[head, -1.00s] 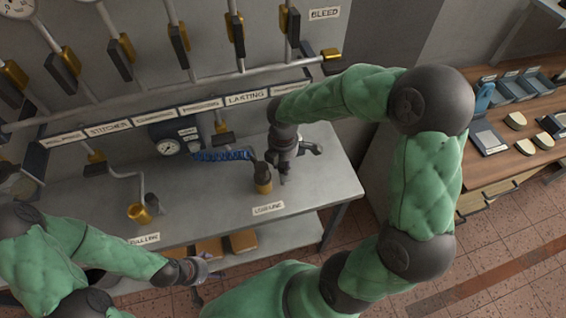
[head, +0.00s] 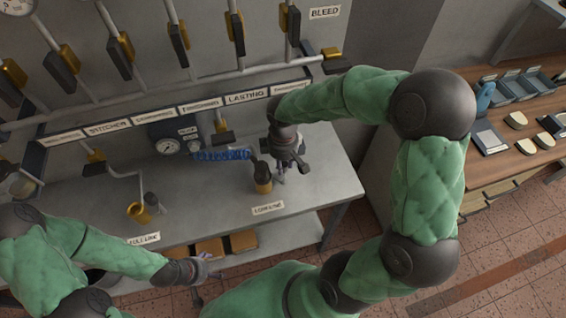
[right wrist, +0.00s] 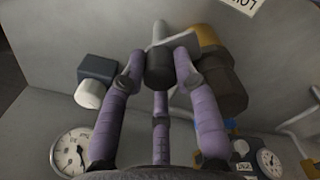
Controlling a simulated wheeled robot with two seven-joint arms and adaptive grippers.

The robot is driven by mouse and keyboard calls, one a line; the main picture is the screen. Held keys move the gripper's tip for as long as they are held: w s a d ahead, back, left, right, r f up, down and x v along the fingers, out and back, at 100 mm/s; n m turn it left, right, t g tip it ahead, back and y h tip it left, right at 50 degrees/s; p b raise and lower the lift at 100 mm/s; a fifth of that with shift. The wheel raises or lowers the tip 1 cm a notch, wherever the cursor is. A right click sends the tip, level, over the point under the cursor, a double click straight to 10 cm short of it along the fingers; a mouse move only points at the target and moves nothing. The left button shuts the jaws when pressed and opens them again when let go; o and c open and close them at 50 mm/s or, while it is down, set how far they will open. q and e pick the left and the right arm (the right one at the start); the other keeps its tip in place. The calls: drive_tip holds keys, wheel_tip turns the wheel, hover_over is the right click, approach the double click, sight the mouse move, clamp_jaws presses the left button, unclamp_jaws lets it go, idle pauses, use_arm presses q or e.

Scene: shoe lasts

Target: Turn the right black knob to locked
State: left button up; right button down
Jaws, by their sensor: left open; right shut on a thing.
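In the right wrist view, the purple fingers of my right gripper (right wrist: 159,72) are closed around a dark round knob (right wrist: 158,62) with a pale grey bar behind it. In the head view, my right gripper (head: 281,174) points down at the bench's right part, just right of a brass fitting (head: 263,186) with a dark top. The gripper hides most of the knob there, and I cannot read its setting. My left gripper (head: 204,271) is open and empty at the bench's front edge, far from the knob.
A blue coiled hose (head: 222,155) runs left of the right gripper. A gauge (head: 168,146) and a labelled rail with pipes stand behind. A brass cup (head: 139,213) stands on the left of the grey bench (head: 325,185). The bench's right end is clear.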

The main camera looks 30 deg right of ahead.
sight(283, 164)
drive_tip(key=m, duration=0.4)
drive_tip(key=shift+f+m+b, duration=0.1)
drive_tip(key=shift+m+b, duration=0.2)
drive_tip(key=shift+b, duration=0.05)
drive_tip(key=shift+m+b, duration=0.3)
drive_tip(key=shift+m, duration=1.6)
drive_tip(key=c, duration=0.9)
unclamp_jaws()
drive_tip(key=shift+c, duration=0.2)
wheel_tip(283, 164, up, 12)
